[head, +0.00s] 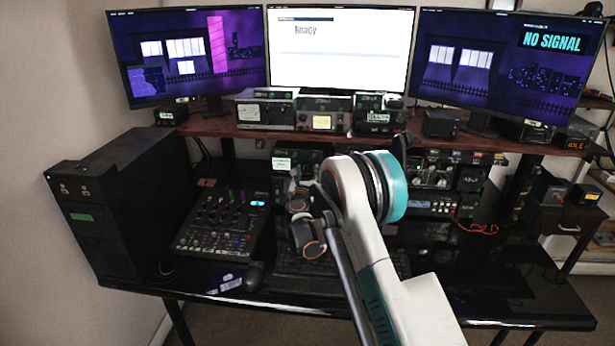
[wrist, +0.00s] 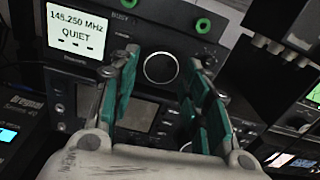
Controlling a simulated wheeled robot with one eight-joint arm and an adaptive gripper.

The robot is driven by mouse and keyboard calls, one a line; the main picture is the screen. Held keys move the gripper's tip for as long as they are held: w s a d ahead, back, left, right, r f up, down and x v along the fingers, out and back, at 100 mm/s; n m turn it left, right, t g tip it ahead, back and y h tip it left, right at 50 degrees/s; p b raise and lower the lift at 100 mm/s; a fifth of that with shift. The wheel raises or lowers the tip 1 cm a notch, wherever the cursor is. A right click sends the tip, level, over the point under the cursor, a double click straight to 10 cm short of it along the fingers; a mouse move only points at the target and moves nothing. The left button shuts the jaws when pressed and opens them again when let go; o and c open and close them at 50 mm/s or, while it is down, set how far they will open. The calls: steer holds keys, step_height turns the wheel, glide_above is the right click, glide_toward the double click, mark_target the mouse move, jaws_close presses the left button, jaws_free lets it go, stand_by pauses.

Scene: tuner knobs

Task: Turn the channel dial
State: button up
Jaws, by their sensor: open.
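In the wrist view a dark radio unit (wrist: 112,40) carries a lit screen (wrist: 80,28) reading "145.250 MHz QUIET". To the right of the screen is a round black dial with a pale ring (wrist: 160,68), which looks like the channel dial. My gripper (wrist: 161,62) is open, with green-padded fingers on the left and right of the dial in this view. I see no clear contact, and the depth gap is hard to judge. In the head view my arm hides the dial and most of the gripper; a small white screen (head: 283,163) shows left of the arm.
In the head view a mixer (head: 222,222) and a black computer tower (head: 125,205) stand left on the desk. A keyboard (head: 300,270) lies beneath my arm. A shelf (head: 225,126) with radios and monitors runs above.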

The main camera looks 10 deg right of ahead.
steer(key=shift+w, duration=0.15)
steer(key=shift+c, duration=0.3)
steer(key=c, duration=0.7)
steer(key=shift+c, duration=0.2)
steer(key=shift+m, duration=0.4)
steer(key=m, duration=0.2)
steer(key=shift+m+b, duration=0.35)
steer(key=shift+m, duration=2.15)
